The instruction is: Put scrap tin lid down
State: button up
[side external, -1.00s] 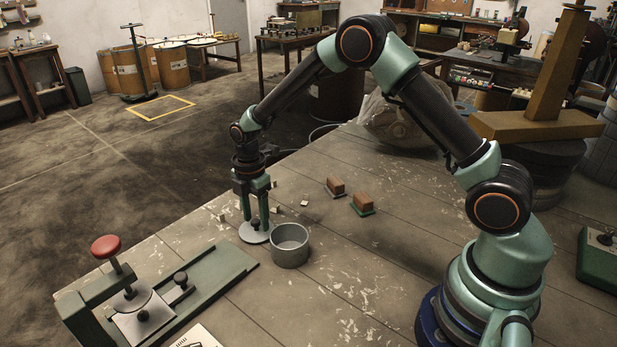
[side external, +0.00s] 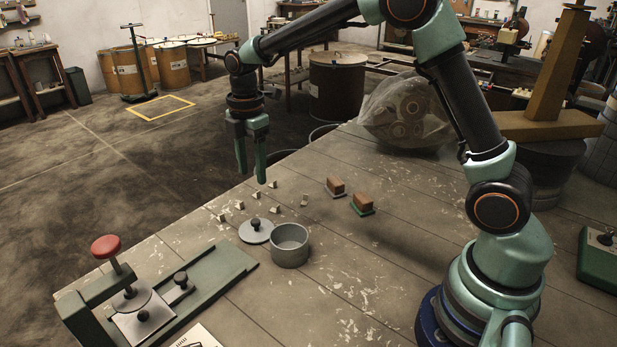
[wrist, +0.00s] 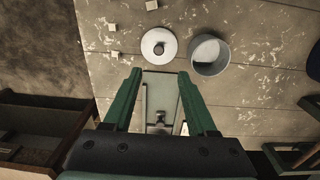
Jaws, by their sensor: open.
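The scrap tin lid (side external: 258,236) is a flat grey disc with a dark knob. It lies on the table just left of the open scrap tin (side external: 290,246), close beside its wall. In the wrist view the lid (wrist: 159,46) and the tin (wrist: 208,55) show side by side near the top. My gripper (side external: 252,178) is open and empty, raised well above the table behind the lid. Its green fingers stand apart in the wrist view (wrist: 162,76), with nothing between them.
Several small pale scraps (side external: 240,205) lie on the table behind the lid. Two brown blocks (side external: 335,186) (side external: 362,203) sit to the right. A green fixture with a red knob (side external: 105,246) stands at front left. The table's middle is clear.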

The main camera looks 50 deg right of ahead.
jog(key=s+d+r+m+t, duration=0.2)
jog(key=s+r+m+t, duration=0.1)
jog(key=s+r+m, duration=0.55)
jog(key=s+d+m+t, duration=0.1)
jog(key=s+m+t, duration=0.1)
jog(key=s+m, duration=0.7)
jog(key=shift+s+d+r, duration=0.35)
jog(key=shift+s+r, duration=0.1)
jog(key=shift+s, duration=0.3)
